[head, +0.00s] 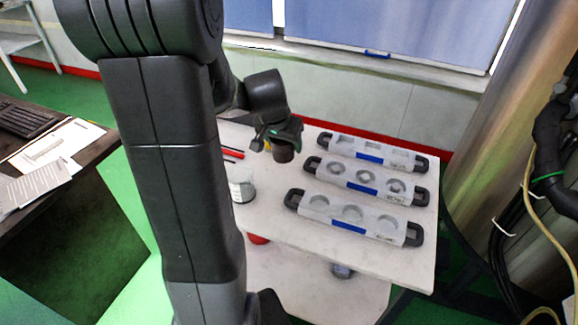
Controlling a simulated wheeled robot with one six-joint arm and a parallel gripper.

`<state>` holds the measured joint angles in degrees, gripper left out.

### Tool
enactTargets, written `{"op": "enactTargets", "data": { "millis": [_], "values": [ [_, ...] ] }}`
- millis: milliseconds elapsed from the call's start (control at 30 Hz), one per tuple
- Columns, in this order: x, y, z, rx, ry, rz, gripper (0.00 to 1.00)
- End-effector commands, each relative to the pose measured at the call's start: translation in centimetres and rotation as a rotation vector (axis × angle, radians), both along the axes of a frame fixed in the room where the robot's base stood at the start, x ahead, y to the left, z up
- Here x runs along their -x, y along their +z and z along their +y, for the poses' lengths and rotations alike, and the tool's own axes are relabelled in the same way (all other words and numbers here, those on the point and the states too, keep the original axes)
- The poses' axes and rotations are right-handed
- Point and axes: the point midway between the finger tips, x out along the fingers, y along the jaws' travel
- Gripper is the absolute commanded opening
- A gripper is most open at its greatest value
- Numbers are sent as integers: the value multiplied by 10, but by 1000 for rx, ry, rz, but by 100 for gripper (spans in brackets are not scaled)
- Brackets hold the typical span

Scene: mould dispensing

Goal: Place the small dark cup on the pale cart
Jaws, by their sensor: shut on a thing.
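The small dark cup (283,153) is brown-black and hangs below my gripper (277,137), which is shut on it. The cup looks upright, above the back left part of the pale cart (288,214). I cannot tell from this view whether its bottom touches the cart top or how much gap there is. My gripper's fingers are small and dark here, and they hide the cup's upper part. The cart has a pale flat top, and bare surface shows in front of the cup.
Several things crowd the cart: white mould trays with black handles (350,216) on the right, a clear beaker (241,187) and red-and-black sticks (231,153) on the left. A dark desk (100,151) with papers is far left. Cables (530,215) hang at right.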

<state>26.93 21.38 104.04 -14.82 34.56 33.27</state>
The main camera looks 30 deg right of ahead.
Motion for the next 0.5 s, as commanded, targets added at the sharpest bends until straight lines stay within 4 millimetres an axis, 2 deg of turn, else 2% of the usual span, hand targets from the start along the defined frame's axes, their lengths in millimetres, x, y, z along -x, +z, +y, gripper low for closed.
{"op": "enactTargets", "data": {
  "millis": [33,100,500],
  "values": [
    [0,-11,0,-2,1,4,37],
    [0,-21,0,-1,0,2,37],
    [0,-64,0,0,1,0,37]
  ]
}}
